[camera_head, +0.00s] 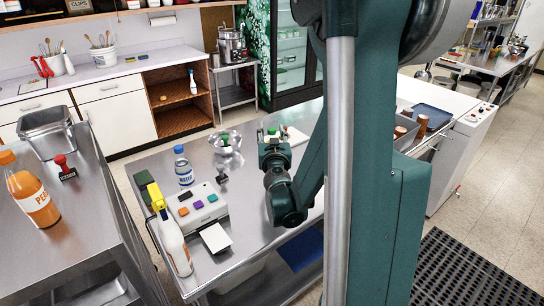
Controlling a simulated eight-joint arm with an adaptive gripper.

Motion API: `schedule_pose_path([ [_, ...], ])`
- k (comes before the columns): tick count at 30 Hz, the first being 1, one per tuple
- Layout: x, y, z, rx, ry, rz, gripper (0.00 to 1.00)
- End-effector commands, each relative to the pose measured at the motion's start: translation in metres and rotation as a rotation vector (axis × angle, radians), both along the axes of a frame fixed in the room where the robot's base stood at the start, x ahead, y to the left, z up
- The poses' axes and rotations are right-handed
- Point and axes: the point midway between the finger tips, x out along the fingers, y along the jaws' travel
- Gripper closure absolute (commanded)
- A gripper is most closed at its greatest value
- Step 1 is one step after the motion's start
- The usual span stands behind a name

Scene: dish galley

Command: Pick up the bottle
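Several bottles are in view. A small clear bottle with a blue cap and a water label (183,168) stands upright on the steel table. A white spray bottle with a yellow head (172,240) stands at that table's near left corner. An orange bottle (32,196) stands on the left steel counter. My gripper (274,143) is over the table, right of the water bottle and apart from it. Its fingers are small and partly hidden by my wrist, with small green items just beyond them, so I cannot tell whether it is open or shut.
A white box with coloured pads (197,206) sits between the spray bottle and water bottle. A metal bowl-like item (225,143) stands behind them. A steel bin (48,133) and red stamp (65,167) are on the left counter. Bare table (245,235) lies front right of the box.

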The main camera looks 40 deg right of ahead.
Motion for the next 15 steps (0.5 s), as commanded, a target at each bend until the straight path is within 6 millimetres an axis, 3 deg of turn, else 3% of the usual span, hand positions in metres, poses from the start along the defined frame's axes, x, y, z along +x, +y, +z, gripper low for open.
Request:
schedule_pose_path([
  [3, 0.0, 0.0, 0.0, 0.0, 0.0, 0.0, 0.65],
  [11, -0.0001, 0.0, -0.0001, 0.0, 0.0, 0.0, 1.0],
  [15, -0.0001, 0.0, 0.0001, 0.0, 0.0, 0.0, 1.0],
])
